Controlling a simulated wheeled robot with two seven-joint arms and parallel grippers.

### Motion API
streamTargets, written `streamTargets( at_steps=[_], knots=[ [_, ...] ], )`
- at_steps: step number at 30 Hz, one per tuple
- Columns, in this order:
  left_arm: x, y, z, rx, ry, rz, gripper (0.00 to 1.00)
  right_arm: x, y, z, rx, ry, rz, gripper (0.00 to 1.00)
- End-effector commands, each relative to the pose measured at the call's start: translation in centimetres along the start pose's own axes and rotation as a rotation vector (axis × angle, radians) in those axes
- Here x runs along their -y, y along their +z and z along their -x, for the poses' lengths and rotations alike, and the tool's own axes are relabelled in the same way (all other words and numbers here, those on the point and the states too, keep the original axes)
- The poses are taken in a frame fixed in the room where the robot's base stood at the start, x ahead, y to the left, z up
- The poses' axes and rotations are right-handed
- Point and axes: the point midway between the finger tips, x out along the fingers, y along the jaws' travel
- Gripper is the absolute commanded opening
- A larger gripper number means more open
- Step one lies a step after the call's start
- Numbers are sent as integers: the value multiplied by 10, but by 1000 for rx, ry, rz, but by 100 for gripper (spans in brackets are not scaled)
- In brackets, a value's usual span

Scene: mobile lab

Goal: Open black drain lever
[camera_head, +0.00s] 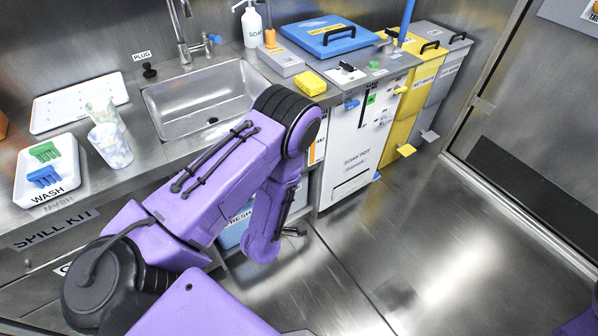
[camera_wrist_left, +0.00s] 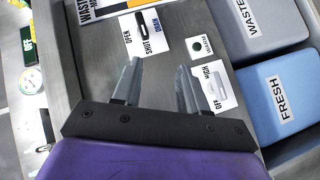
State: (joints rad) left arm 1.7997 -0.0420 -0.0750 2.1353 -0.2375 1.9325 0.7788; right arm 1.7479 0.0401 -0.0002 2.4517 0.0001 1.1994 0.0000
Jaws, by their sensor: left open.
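In the left wrist view, a small black lever (camera_wrist_left: 140,24) sits on a white label plate reading OPEN, SHUT and DRAIN, on the grey cabinet front. My left gripper (camera_wrist_left: 158,67) is open and empty, with its two grey fingers pointing toward the panel below this plate. The lever lies beyond the fingertips, outside the gap between them. In the head view my left gripper (camera_head: 293,232) is mostly hidden behind my purple forearm, low in front of the counter. The drain lever cannot be made out in the head view. My right gripper is not in view.
A second label plate (camera_wrist_left: 215,86) is close beside the right finger. A blue FRESH tank (camera_wrist_left: 277,98) and a grey WASTE tank (camera_wrist_left: 255,28) stand at right. The sink (camera_head: 205,97) is above on the counter. Open steel floor (camera_head: 350,262) lies right of my arm.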

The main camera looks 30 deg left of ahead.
Motion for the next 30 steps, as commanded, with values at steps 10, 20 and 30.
streamTargets(
  at_steps=[10, 20, 30],
  knots=[
    [-20, 12, -64, -42, 269, 380, 43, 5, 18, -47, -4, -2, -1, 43],
    [-36, 7, -132, -39, 263, 374, 43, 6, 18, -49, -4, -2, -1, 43],
    [-40, 6, -150, -37, 260, 371, 43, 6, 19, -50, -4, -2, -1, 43]
  ],
)
